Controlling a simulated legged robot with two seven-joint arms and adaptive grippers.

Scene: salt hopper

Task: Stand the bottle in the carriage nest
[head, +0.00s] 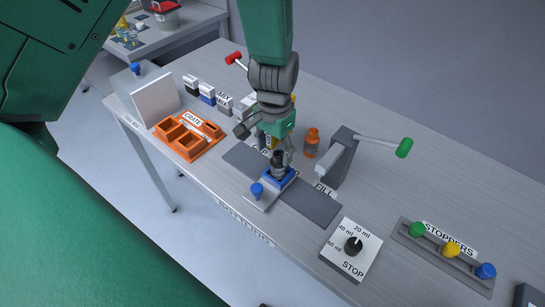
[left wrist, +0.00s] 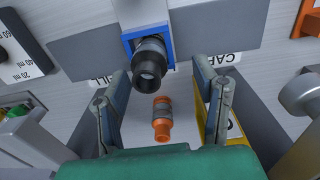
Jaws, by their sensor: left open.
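A dark grey bottle (head: 279,162) with a black neck stands upright in the blue nest (head: 284,182) of the carriage. In the left wrist view the bottle (left wrist: 150,67) sits inside the blue frame (left wrist: 129,48), its open mouth towards the camera. My left gripper (head: 266,143) is open and empty, its fingers spread close beside the bottle. In the left wrist view the fingertips (left wrist: 160,76) lie either side of the bottle's neck with gaps. An orange bottle (head: 311,143) stands apart, behind the carriage; it also shows in the left wrist view (left wrist: 161,118). My right gripper is not in view.
The carriage track (head: 314,204) runs along the table. A fill post with a green-knobbed lever (head: 404,148) stands right of the orange bottle. An orange crate (head: 187,147) is at left, a dial box (head: 348,257) in front, and a stopper rack (head: 447,254) at right.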

